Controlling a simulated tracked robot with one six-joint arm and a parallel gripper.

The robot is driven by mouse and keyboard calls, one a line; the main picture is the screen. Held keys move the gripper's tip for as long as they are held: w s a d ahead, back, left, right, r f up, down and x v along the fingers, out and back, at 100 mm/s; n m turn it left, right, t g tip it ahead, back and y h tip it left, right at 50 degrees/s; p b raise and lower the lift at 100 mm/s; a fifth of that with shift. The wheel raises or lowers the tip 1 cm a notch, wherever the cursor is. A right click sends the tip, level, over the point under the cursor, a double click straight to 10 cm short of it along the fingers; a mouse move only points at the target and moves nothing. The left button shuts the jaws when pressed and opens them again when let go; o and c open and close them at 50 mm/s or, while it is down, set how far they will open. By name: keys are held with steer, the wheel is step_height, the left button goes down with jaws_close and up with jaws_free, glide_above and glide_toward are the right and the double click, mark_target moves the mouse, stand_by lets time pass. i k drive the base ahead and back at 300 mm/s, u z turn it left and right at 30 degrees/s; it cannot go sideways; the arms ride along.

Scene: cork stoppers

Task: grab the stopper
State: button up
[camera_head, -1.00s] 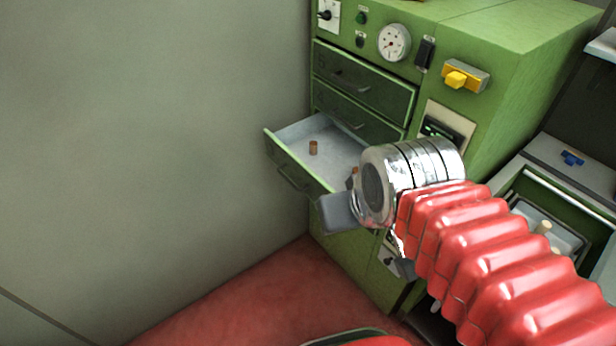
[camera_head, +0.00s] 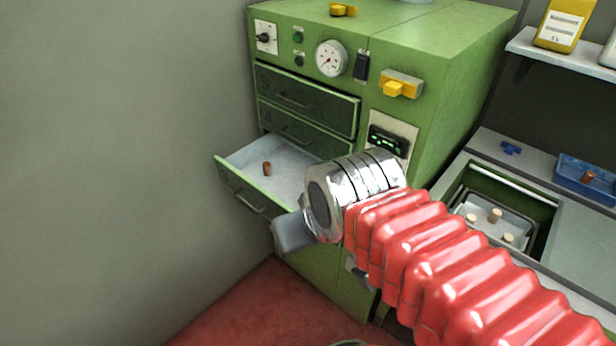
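A brown cork stopper (camera_head: 267,169) stands upright in the open drawer (camera_head: 240,192) of the green cabinet. My gripper (camera_head: 293,232) is at the end of my red bellows arm, in front of and to the right of the drawer. One grey finger shows; the rest is hidden behind the silver wrist, so I cannot tell whether it is open or shut. It is apart from that stopper. Paler stoppers (camera_head: 495,215) stand in a grey tray (camera_head: 527,232) in the recess at right. Another brown stopper (camera_head: 588,176) is in a blue tray (camera_head: 570,166) at the far right.
Two shut drawers (camera_head: 300,100) sit above the open one. The green cabinet (camera_head: 445,50) carries a gauge (camera_head: 331,58) and a yellow handle (camera_head: 400,85). A blue cross-shaped piece (camera_head: 511,148) lies on the counter. A shelf (camera_head: 560,48) holds a yellow container (camera_head: 560,25).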

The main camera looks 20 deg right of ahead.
mark_target(588, 176)
steer(key=z, duration=2.55)
